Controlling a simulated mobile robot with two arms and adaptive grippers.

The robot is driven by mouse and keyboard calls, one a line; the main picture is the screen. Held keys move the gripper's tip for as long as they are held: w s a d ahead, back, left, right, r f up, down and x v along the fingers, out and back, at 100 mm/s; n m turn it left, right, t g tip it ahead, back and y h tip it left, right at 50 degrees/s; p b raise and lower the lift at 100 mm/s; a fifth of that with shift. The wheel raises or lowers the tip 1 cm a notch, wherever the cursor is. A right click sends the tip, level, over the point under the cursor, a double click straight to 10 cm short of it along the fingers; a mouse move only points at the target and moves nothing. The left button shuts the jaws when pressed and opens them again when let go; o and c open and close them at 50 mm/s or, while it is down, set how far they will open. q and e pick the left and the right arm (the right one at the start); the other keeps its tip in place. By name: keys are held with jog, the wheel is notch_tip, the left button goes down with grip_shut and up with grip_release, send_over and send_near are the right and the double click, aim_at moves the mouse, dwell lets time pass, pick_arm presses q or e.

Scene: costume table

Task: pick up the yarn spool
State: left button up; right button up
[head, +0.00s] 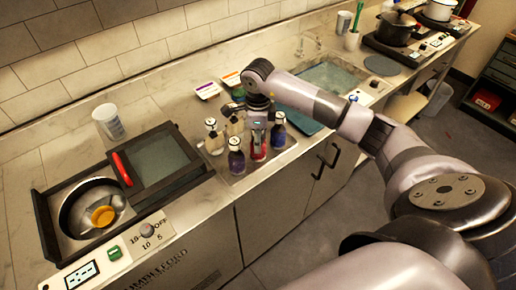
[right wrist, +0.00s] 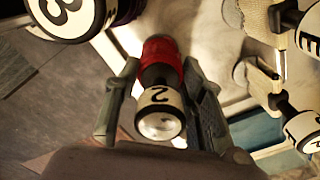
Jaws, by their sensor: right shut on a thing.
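A yellow-orange round thing (head: 103,215) lies in a round metal bowl (head: 75,218) in the dark-framed unit at the left. It may be the yarn spool, but I cannot tell for sure. My right gripper (head: 258,132) points down among several bottles on the counter. In the right wrist view its fingers (right wrist: 158,105) stand on both sides of a red bottle (right wrist: 162,52) with a dark neck and a white cap marked 2, and are shut on it. The red bottle (head: 258,150) also shows in the head view, still among the others. My left gripper is not in view.
A purple bottle (head: 236,160) and a blue bottle (head: 278,134) stand close on either side of the red one. A red handle (head: 122,168) sits on the unit. A clear cup (head: 109,122) stands behind it. The sink (head: 325,78) is at the back right.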

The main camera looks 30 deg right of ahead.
grip_shut()
jog(key=shift+r, duration=0.1)
